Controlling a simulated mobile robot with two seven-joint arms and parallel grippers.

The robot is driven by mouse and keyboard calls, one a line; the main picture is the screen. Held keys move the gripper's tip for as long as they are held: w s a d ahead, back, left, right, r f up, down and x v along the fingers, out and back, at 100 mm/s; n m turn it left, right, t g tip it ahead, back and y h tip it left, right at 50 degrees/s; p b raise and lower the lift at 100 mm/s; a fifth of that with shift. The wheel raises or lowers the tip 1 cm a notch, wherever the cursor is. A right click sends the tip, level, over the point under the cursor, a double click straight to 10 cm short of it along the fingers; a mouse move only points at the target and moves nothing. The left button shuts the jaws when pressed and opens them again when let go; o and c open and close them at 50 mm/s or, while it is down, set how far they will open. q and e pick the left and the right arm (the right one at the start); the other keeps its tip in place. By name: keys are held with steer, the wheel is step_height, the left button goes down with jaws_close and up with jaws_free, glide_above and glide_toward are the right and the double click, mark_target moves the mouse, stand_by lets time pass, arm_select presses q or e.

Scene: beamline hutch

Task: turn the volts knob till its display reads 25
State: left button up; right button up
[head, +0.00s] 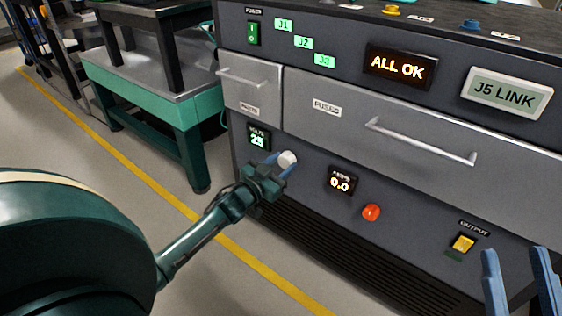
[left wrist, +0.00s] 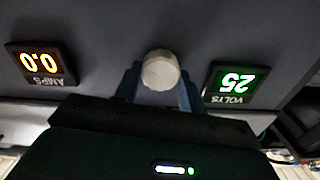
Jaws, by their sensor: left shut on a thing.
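The volts knob (head: 287,159) is a pale round knob low on the dark cabinet front; it also shows in the left wrist view (left wrist: 160,71). The volts display (head: 258,138) beside it reads 25 in green; it appears upside down in the left wrist view (left wrist: 235,80). My left gripper (head: 277,164) is at the knob, its blue fingers on either side and shut on it. In the left wrist view the fingers (left wrist: 160,88) sit on both sides of the knob. My right gripper (head: 520,284) is at the lower right, its two blue fingers apart with nothing seen between them.
The amps display (head: 341,183) reads 0.0, with a red knob (head: 371,212) to its right. A yellow output switch (head: 463,243) sits near my right gripper. Drawers with bar handles (head: 420,141) are above. A green-framed bench (head: 150,98) stands left; floor between is clear.

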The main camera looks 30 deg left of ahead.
arm_select(q)
steer(key=shift+m+p, duration=0.3)
steer(key=shift+m, duration=0.9)
arm_select(e)
steer(key=shift+s+a+f+m+h, duration=0.1)
steer(key=shift+f+m+h, duration=0.5)
steer(key=shift+f, duration=0.05)
arm_select(q)
steer(key=o, duration=1)
steer(key=shift+c, duration=0.2)
steer(key=shift+s, duration=0.1)
steer(key=shift+s, duration=0.25)
steer(key=s+a+p, duration=0.1)
steer(key=s+p, duration=0.3)
steer(key=s, duration=0.8)
steer(key=shift+s+p, duration=0.25)
steer(key=shift+p, duration=0.1)
arm_select(e)
steer(key=shift+s+f+m+g+h, duration=0.3)
steer(key=shift+f+g+h, duration=0.2)
steer(key=shift+f, duration=0.1)
steer(key=shift+s+f+m+g+h, duration=0.2)
steer(key=shift+f+m+g+h, duration=0.15)
steer(key=shift+f+h, duration=0.2)
